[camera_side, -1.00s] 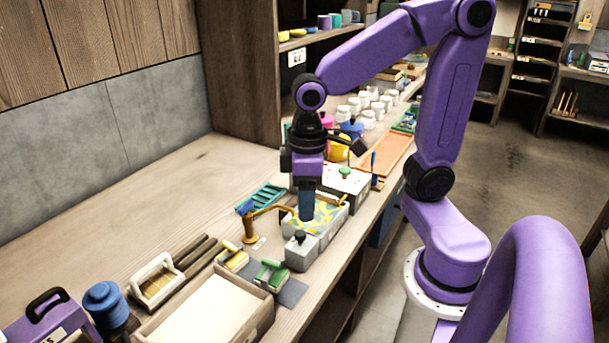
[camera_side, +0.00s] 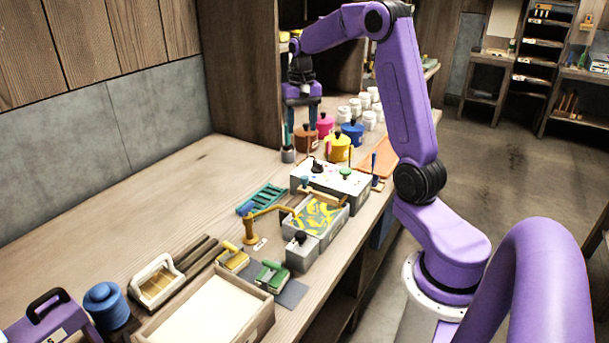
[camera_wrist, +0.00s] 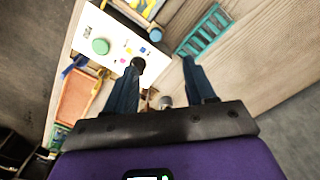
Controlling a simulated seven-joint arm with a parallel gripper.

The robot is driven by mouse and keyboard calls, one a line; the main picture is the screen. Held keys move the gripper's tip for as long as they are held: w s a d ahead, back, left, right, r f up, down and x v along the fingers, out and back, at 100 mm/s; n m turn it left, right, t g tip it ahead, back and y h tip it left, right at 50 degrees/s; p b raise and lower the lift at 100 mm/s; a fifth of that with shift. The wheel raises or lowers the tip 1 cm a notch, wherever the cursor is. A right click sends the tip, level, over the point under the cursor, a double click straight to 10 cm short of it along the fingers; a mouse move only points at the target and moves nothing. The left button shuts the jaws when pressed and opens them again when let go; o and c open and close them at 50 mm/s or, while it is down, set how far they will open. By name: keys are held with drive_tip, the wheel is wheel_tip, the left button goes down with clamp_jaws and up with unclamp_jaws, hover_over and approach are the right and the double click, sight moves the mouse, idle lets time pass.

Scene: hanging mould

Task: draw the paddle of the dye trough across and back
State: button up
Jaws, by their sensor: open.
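The dye trough (camera_side: 334,231) is a grey open box on the bench with yellow and blue-grey swirls in it. A wooden-coloured bar, which looks like the paddle (camera_side: 322,196), lies across its far end. A corner of the trough shows at the top edge of the wrist view (camera_wrist: 148,8). My gripper (camera_side: 301,136) is up and beyond the trough, near the coloured jars, with its dark blue fingers apart. In the wrist view my gripper (camera_wrist: 160,76) is spread with nothing held between the fingers.
A white box with a green knob (camera_side: 346,173) stands just beyond the trough. Coloured jars (camera_side: 338,148) stand near my gripper. A brass arm (camera_side: 250,231) and a teal rack (camera_side: 262,200) are left of the trough. The bench's left back is clear.

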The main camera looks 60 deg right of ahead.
sight(305, 177)
drive_tip(key=shift+m, duration=0.3)
drive_tip(key=f, duration=0.5)
drive_tip(key=d+f, duration=0.1)
drive_tip(key=f, duration=1.1)
drive_tip(key=shift+d+f, duration=0.2)
drive_tip(key=shift+f, duration=0.05)
